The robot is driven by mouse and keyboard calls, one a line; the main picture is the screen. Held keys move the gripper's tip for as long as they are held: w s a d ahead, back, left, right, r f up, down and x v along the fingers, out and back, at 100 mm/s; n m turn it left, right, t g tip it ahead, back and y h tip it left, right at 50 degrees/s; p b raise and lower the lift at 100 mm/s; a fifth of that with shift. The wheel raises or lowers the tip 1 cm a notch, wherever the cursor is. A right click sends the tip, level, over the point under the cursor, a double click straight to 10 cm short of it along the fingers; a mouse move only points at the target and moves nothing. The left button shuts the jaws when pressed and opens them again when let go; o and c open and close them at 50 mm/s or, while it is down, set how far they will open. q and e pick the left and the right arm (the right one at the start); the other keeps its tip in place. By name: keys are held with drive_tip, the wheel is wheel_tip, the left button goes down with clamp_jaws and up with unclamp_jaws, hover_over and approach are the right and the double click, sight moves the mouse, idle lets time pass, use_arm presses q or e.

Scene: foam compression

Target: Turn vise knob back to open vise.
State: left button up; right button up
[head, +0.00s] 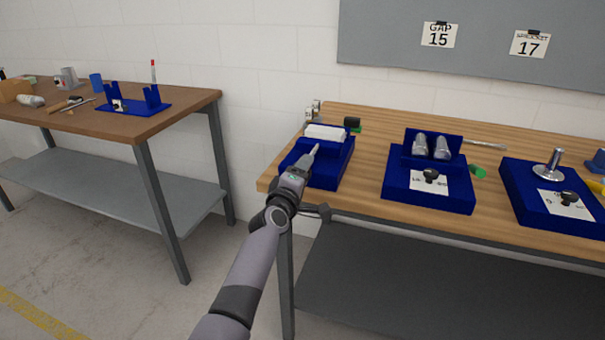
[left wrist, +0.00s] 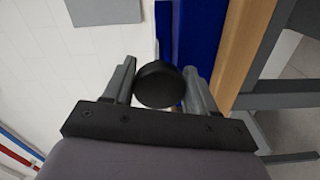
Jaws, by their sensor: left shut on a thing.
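The blue vise (head: 336,168) sits at the left end of the wooden workbench. A white block (head: 326,132) shows at its back. My left gripper (head: 312,156) reaches over the front of the vise. In the left wrist view the round black knob (left wrist: 157,84) sits between the two fingers, and the gripper is shut on it. Blue vise body (left wrist: 202,35) shows behind the knob. In the head view my gripper hides the knob, and I cannot tell how wide the vise gap is. My right gripper is not in view.
A blue fixture with two metal cylinders (head: 431,147) and a black knob stands to the right. Another blue fixture (head: 520,192) with a metal post is further right. A black and green item (head: 352,122) lies behind the vise. A brown table (head: 185,105) stands left, across a gap.

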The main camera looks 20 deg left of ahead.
use_arm(q)
drive_tip(key=o, duration=1)
